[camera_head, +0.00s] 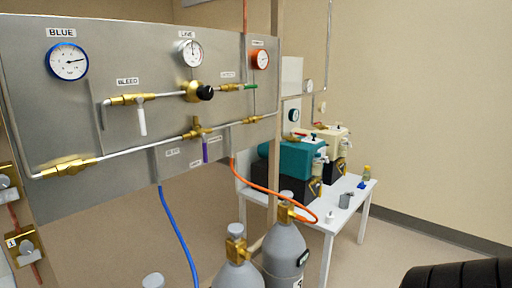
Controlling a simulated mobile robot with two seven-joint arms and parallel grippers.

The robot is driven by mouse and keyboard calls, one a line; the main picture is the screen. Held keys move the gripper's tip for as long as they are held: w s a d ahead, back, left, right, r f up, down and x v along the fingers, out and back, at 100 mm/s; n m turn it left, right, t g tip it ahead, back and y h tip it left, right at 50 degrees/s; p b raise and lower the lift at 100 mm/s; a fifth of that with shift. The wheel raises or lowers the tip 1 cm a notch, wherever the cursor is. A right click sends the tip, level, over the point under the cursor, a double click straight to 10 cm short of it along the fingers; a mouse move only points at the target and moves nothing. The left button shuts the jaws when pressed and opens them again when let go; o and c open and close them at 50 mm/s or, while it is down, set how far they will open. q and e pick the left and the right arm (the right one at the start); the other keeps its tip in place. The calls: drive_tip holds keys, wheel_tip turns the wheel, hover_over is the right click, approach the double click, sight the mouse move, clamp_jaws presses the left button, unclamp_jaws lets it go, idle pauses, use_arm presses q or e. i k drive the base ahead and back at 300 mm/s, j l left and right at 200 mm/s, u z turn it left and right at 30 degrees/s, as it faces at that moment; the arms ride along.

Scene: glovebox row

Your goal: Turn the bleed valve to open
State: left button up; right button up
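The bleed valve (128,99) is a brass fitting on the upper pipe of the grey metal panel, under a "BLEED" label (128,81). Its white lever handle (142,122) points straight down, crosswise to the horizontal pipe. Nothing touches the handle. Neither of my grippers shows in the view. A dark ridged shape cuts into the bottom right corner; I cannot tell what it is.
The panel (60,125) also carries a blue-rimmed gauge (67,61), a "LINE" gauge (191,53), a black regulator knob (205,92) and a purple lever (205,151). Grey cylinders (285,245) stand below at centre. A white table (345,206) with equipment is behind.

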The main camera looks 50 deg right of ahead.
sight(139, 100)
drive_tip(key=l+z, duration=0.25)
drive_tip(key=z, duration=0.25)
drive_tip(key=i+l+z, duration=0.15)
drive_tip(key=z, duration=0.35)
drive_tip(key=i+l, duration=0.1)
drive_tip(key=l, duration=0.2)
drive_tip(key=u, duration=1.8)
drive_tip(key=k+l+u, duration=0.15)
drive_tip(key=u, duration=0.3)
drive_tip(key=k+l+u, duration=0.15)
drive_tip(key=l+u, duration=0.15)
drive_tip(key=u, duration=0.15)
drive_tip(key=k+l, duration=0.15)
drive_tip(key=l, duration=0.25)
drive_tip(key=k, duration=0.05)
